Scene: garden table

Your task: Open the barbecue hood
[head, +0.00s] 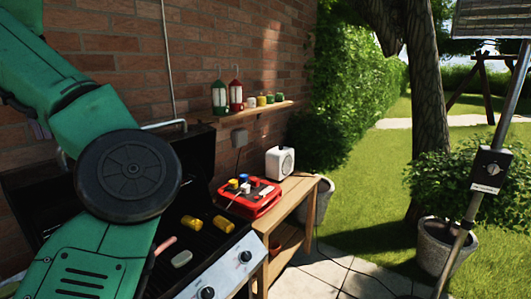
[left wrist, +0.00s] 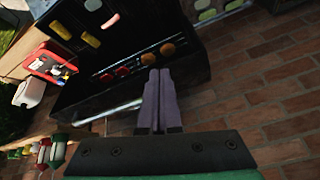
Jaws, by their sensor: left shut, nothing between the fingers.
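The barbecue hood (head: 196,155) is a dark panel standing raised at the wall side of the grill, partly hidden by my left arm. Its silver handle (head: 165,125) runs along the top edge. The handle also shows in the left wrist view (left wrist: 112,115), with one end close to my fingers. My left gripper (head: 40,130) is at the left edge of the head view, near the handle's left end. In the left wrist view its purple fingers (left wrist: 158,100) are together and hold nothing. I cannot tell whether they touch the hood. My right gripper is not in view.
Corn pieces (head: 190,222) and other food lie on the open grill. A wooden side table (head: 296,200) to the right holds a red case (head: 249,198) and a white radio (head: 280,161). A wall shelf (head: 255,110) carries lanterns and cups. The brick wall is close behind.

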